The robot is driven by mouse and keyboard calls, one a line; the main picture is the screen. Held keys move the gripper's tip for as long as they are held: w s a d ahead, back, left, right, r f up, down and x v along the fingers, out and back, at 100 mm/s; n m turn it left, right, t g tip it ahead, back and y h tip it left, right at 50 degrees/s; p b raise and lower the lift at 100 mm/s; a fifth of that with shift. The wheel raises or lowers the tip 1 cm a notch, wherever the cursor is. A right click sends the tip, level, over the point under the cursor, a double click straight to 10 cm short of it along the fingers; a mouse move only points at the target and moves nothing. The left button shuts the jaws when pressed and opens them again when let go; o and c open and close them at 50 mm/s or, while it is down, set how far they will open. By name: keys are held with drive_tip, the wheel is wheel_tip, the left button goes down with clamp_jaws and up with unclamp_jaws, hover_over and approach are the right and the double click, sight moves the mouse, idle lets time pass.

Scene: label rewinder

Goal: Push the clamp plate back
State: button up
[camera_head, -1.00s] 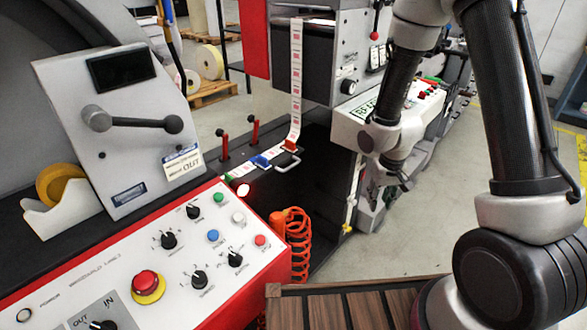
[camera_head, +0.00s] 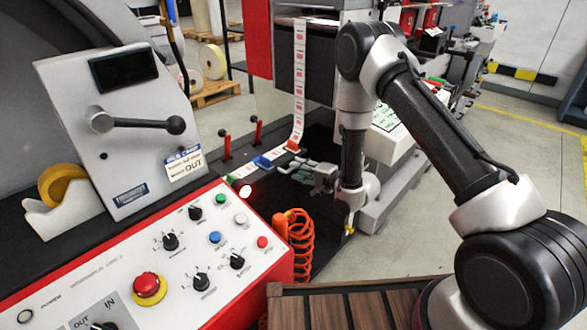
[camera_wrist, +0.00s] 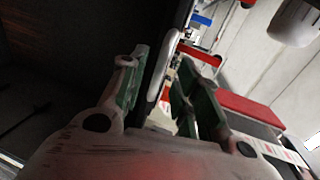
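A pale looped handle (camera_wrist: 163,62), apparently that of the clamp plate, rises between my fingers in the wrist view. The plate itself is hard to make out. My gripper (camera_wrist: 160,82) is open, with one finger on each side of the handle; I cannot tell whether either touches it. In the head view my gripper (camera_head: 292,172) is low over the dark bed, at the front edge of the label strip (camera_head: 298,90). It partly covers the handle there. A blue block (camera_head: 262,162) and an orange-red block (camera_head: 292,146) sit on the strip.
The control panel (camera_head: 190,265), with knobs and a red stop button (camera_head: 146,284), stands left of the gripper. An orange coiled hose (camera_head: 299,245) hangs just below it. Two red-handled levers (camera_head: 257,132) stand behind. Open floor (camera_head: 500,140) lies to the right.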

drive_tip(key=shift+x, duration=1.75)
clamp_jaws()
drive_tip(key=shift+a, duration=0.1)
